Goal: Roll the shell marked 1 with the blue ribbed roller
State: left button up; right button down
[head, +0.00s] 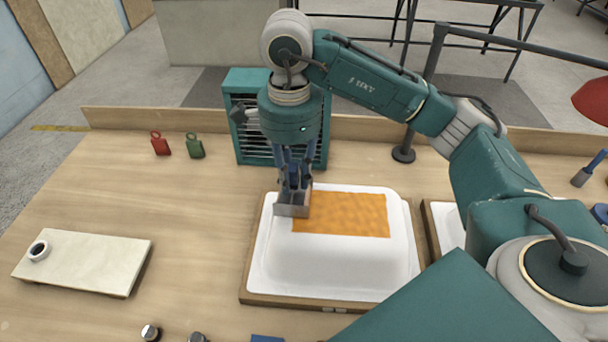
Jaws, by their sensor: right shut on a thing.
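A white bathtub shell (335,262) lies in a wooden frame at the middle of the table. An orange sheet (345,215) covers part of its upper side. I cannot read a number on it. My right gripper (294,184) points down over the shell's upper left and is shut on a tool with a broad grey head (292,208). The head is at the sheet's left end; I cannot tell whether it touches. The gripper hides the handle, and I cannot tell whether this is the blue ribbed roller. My left gripper is not in view.
A second white shell (447,225) is partly hidden by my right arm. A teal louvred box (245,130) stands behind the first shell. A tool with a blue handle (598,160) lies far right.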

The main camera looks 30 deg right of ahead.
jog(key=shift+w+a, duration=0.1)
jog(key=shift+a, duration=0.05)
jog(key=shift+r, duration=0.15)
notch_tip(320, 180, up, 6)
jog(key=p, duration=0.4)
jog(key=shift+p, duration=0.35)
dwell(0.3)
